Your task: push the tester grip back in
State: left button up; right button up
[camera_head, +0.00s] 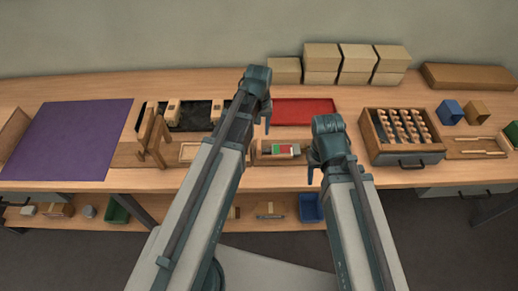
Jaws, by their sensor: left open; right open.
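A small tester-like block with a green and red face (281,149) sits on a wooden board at mid-table, between my two arms. I take it for the tester; its grip is too small to make out clearly. My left gripper (265,117) is open and empty above the table, up and left of the block, near the red mat. My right gripper (313,164) is open and empty, just right of the block's right end in the picture. I cannot tell if it touches it. My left arm hides part of the board left of the block.
A red mat (304,112) lies behind the block. A drawer box with rows of light pieces (403,152) stands at right. Cartons (321,64) line the back. A wooden stand (153,139) and a purple mat (68,140) are at left. Bins sit on a lower shelf.

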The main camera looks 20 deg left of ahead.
aim_at(259, 144)
pick_arm(q)
notch_tip(259, 144, down, 9)
jog(key=b, duration=0.8)
grip_shut()
dwell(1.1)
